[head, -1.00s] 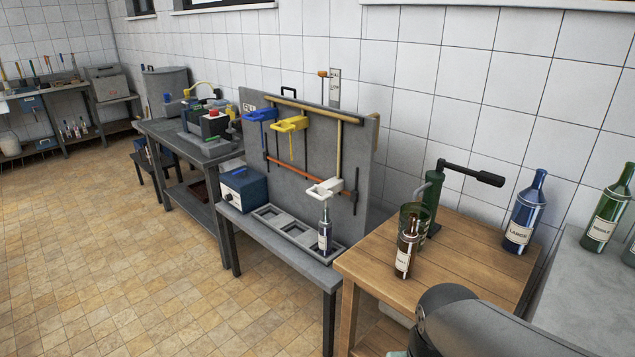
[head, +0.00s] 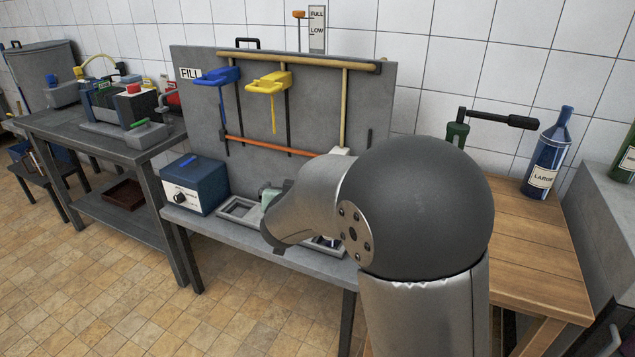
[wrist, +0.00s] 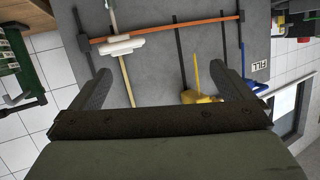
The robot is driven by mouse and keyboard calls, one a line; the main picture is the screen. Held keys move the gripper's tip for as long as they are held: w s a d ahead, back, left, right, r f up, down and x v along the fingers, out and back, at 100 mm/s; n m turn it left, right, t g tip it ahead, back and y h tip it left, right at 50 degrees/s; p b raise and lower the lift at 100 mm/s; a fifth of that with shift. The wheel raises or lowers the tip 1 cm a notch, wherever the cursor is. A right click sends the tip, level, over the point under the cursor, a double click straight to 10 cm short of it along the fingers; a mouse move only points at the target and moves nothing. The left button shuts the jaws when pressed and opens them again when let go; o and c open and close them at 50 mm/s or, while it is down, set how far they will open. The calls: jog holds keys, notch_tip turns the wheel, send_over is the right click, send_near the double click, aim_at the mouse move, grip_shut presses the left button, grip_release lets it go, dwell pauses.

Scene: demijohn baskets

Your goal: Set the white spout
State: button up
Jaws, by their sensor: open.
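The white spout (wrist: 122,45) is on the grey filling panel (wrist: 215,20), near the orange bar, in the wrist view. In the head view only a small white piece of it (head: 340,151) shows above my arm. My gripper (wrist: 160,73) is open and empty, its two fingers apart in front of the panel. The white spout lies beyond the left finger's tip in the wrist view, apart from it as far as I can tell. The yellow spout (head: 268,83) and blue spout (head: 217,77) are up on the panel. My arm hides the bench area under the white spout.
A blue box with a dial (head: 194,184) stands on the bench left of the tray (head: 239,212). A wooden table (head: 535,230) is at right, with a green lever device (head: 457,132) and a large blue bottle (head: 549,155). Open tiled floor lies in front.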

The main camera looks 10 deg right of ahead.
notch_tip(320, 180, down, 5)
jog(key=w+d+m+h+b, duration=0.2)
jog(key=m+h+b, duration=0.15)
jog(key=h, duration=0.45)
jog(key=x, duration=1.6)
jog(key=shift+w+r+t, duration=0.4)
jog(key=shift+w+r, duration=0.1)
jog(key=shift+r, duration=0.05)
jog(key=shift+a, duration=0.1)
